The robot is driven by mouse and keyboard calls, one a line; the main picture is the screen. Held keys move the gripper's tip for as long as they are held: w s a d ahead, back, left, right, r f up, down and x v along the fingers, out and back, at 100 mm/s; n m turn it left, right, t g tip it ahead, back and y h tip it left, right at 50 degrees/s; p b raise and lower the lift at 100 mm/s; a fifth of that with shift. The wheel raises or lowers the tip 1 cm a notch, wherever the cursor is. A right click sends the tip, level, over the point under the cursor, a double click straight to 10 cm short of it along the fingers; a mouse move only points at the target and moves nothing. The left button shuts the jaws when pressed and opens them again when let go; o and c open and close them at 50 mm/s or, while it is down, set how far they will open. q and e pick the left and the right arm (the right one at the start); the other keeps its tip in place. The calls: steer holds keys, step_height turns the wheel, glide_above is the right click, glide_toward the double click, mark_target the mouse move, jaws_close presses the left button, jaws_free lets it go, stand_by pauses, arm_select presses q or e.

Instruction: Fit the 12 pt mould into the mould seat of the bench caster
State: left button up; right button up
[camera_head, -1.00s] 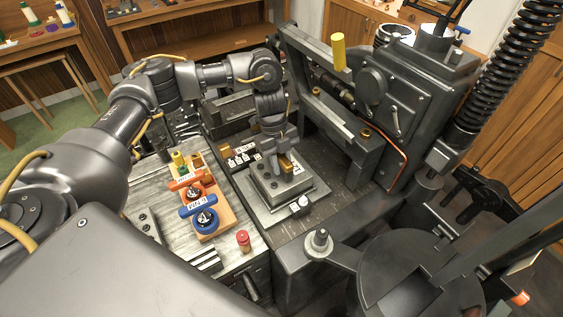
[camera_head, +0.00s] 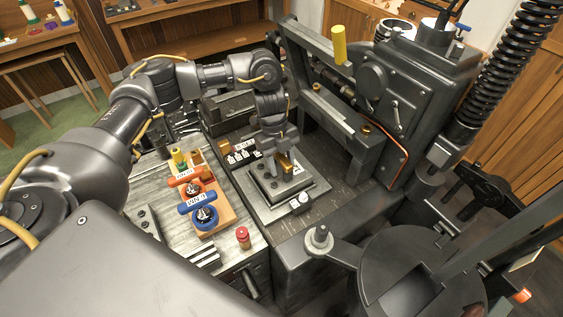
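My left gripper (camera_head: 278,168) points down at the bench caster (camera_head: 395,85), right over the stepped grey block on its bed (camera_head: 290,205). A small brass-yellow piece (camera_head: 287,161) shows right beside its fingers. The fingertips are small and partly hidden, so I cannot tell whether they grip anything. The block's top and any seat opening are mostly covered by the gripper. Two labelled pieces, one with an orange handle (camera_head: 186,176) and one with a blue handle (camera_head: 197,204), sit on the wooden bench at left. Their labels are too small to read surely. My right gripper is not in view.
A red-topped cylinder (camera_head: 243,237) stands near the bench's front edge. Small tiles (camera_head: 240,157) lie behind the block. The caster's upright frame, with a yellow handle (camera_head: 339,45), rises close on the right. A round dark pan (camera_head: 415,280) fills the lower right.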

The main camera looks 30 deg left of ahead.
arm_select(q)
steer(key=shift+o, duration=0.2)
steer(key=shift+f, duration=0.2)
steer(key=shift+w+a+r, duration=0.1)
steer(key=shift+a+r, duration=0.1)
steer(key=shift+r, duration=0.2)
steer(key=b+v, duration=0.1)
steer(key=v, duration=0.9)
steer(key=shift+d+r+b, duration=0.1)
steer(key=shift+b, duration=0.25)
